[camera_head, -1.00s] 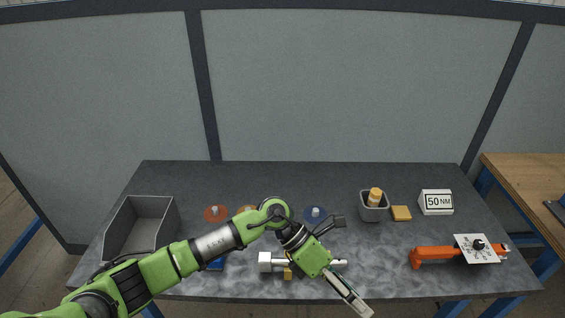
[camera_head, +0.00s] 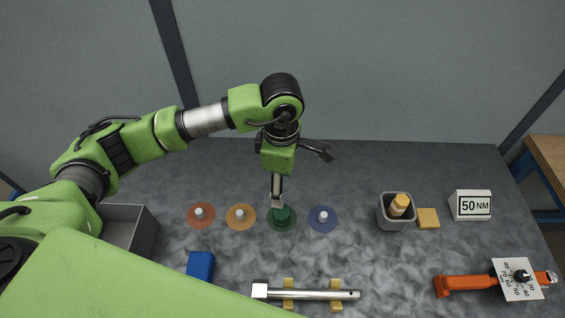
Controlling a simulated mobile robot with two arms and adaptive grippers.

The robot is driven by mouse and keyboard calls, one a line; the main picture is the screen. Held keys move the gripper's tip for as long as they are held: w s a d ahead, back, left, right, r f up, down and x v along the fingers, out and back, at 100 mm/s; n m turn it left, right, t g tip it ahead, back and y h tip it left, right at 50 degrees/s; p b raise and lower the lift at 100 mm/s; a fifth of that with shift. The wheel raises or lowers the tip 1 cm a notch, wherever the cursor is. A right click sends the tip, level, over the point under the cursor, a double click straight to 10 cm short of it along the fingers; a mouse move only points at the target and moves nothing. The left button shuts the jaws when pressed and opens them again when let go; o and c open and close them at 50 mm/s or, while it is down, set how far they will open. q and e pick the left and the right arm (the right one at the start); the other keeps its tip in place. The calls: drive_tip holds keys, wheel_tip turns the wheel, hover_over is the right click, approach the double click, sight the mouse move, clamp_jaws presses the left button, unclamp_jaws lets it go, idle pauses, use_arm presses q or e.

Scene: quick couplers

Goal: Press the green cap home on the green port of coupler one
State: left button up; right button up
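A dark green cap (camera_head: 283,214) sits at the middle of a round green disc on the table. Whether it is fully down is too small to tell. My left gripper (camera_head: 303,178) is above and behind it with its fingers spread wide. One finger points down, its tip at or just above the cap's left side; contact cannot be told. The other finger sticks out to the right, and nothing is held. No label marks coupler one. My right gripper is not in view.
Red (camera_head: 200,214), orange (camera_head: 241,216) and blue (camera_head: 323,218) discs with grey pegs flank the green one. A steel bar (camera_head: 320,294) lies on yellow blocks in front. A blue block (camera_head: 200,265), grey cup (camera_head: 396,221) and orange tool (camera_head: 467,284) are nearby.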

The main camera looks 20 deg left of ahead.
sight(282, 211)
use_arm(q)
drive_tip(key=f, duration=0.2)
drive_tip(key=s+f+p, duration=0.1)
drive_tip(key=f, duration=0.1)
drive_tip(key=shift+d+f, duration=0.1)
drive_tip(key=shift+f, duration=0.05)
drive_tip(key=f, duration=0.2)
drive_tip(key=f+p, duration=0.1)
drive_tip(key=f, duration=0.2)
drive_tip(key=f+p, duration=0.1)
drive_tip(key=f, duration=0.1)
drive_tip(key=shift+w+f, duration=0.25)
drive_tip(key=shift+f, duration=0.85)
drive_tip(key=c, duration=1.2)
drive_tip(key=o, duration=0.5)
drive_tip(key=c, duration=0.6)
drive_tip(key=shift+r, duration=0.1)
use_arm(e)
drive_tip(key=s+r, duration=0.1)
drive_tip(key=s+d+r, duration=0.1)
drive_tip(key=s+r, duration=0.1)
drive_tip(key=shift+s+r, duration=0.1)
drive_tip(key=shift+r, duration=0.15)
use_arm(q)
drive_tip(key=shift+r+p, duration=0.1)
drive_tip(key=shift+p, duration=0.25)
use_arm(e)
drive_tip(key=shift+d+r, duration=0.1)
